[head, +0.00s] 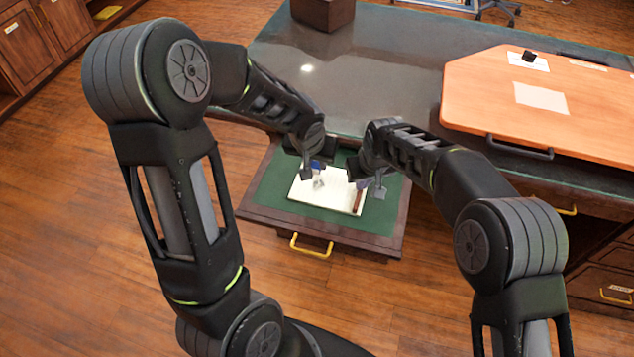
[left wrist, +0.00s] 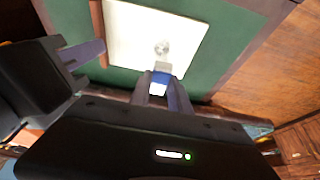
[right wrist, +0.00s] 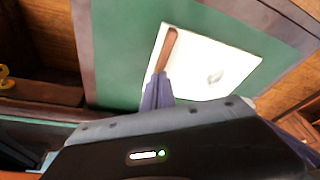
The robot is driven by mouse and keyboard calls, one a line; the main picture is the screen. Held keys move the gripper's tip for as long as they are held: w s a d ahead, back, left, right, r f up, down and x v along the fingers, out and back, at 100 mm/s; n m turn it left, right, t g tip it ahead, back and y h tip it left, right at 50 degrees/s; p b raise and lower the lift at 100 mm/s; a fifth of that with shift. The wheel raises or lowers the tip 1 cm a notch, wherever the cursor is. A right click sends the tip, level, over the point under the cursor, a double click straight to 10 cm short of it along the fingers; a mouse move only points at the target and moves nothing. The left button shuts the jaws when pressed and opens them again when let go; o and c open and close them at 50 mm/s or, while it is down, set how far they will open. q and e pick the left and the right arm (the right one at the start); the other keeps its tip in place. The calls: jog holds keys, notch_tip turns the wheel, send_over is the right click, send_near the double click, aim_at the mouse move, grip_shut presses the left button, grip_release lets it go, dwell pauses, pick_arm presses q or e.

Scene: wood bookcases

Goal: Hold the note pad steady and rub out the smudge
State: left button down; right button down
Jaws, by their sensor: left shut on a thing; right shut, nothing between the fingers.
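The white note pad (head: 334,192) lies on a green-lined drawer, with a brown strip (head: 358,198) along its right edge. A grey smudge (left wrist: 162,47) marks the page and also shows in the right wrist view (right wrist: 215,77).
The pulled-out drawer (head: 268,206) has a dark wooden rim and a yellow handle (head: 311,246). The dark desk top (head: 370,60) lies behind it. An orange board (head: 590,110) with papers rests on the desk at right. Green lining around the pad is clear.

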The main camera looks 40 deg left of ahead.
pick_arm(q)
jog(key=shift+w+a+f, duration=0.1)
jog(key=shift+w+a, duration=0.2)
jog(key=shift+w, duration=0.45)
jog(key=shift+w+a+f, duration=0.1)
jog(key=shift+w+a, duration=0.15)
jog(key=shift+w, duration=0.5)
jog(key=shift+f, duration=0.15)
jog(key=shift+s+d+f, duration=0.1)
jog(key=shift+s+d, duration=0.2)
jog(key=shift+s, duration=0.55)
jog(key=shift+s+d, duration=0.3)
jog(key=shift+s, duration=0.5)
jog(key=shift+s, duration=0.1)
jog(key=shift+s+d+f, duration=0.1)
jog(key=shift+s+d, duration=0.2)
jog(key=shift+s, duration=0.5)
jog(key=shift+s+d+f, duration=0.1)
jog(key=shift+s+d, duration=0.15)
jog(key=shift+s, duration=0.55)
jog(key=shift+r, duration=0.1)
